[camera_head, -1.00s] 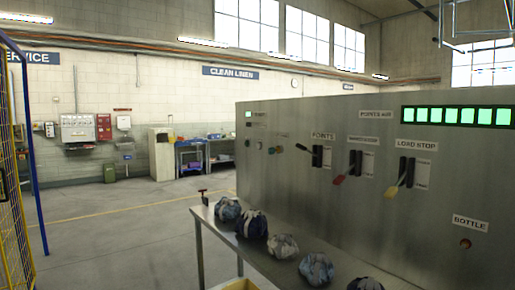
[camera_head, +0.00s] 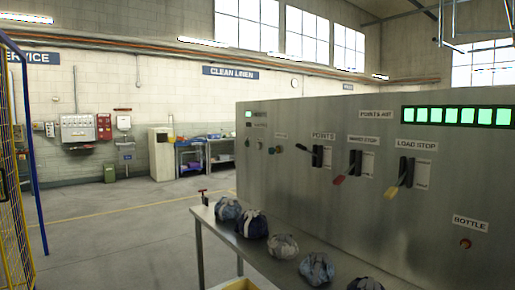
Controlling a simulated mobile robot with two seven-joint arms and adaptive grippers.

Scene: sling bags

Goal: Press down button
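A large grey metal control panel (camera_head: 345,215) fills the right side of the head view. An orange-red round button (camera_head: 465,243) sits low on it under a label reading BOTTLE. Several small round controls (camera_head: 258,145) sit at the panel's left end, and a small green one (camera_head: 270,149) is among them. The small labels above them are too small to read, so I cannot tell which control is the down button. Neither of my grippers is in view.
Open floor (camera_head: 120,240) lies left. A yellow mesh fence (camera_head: 12,190) stands at the left edge.

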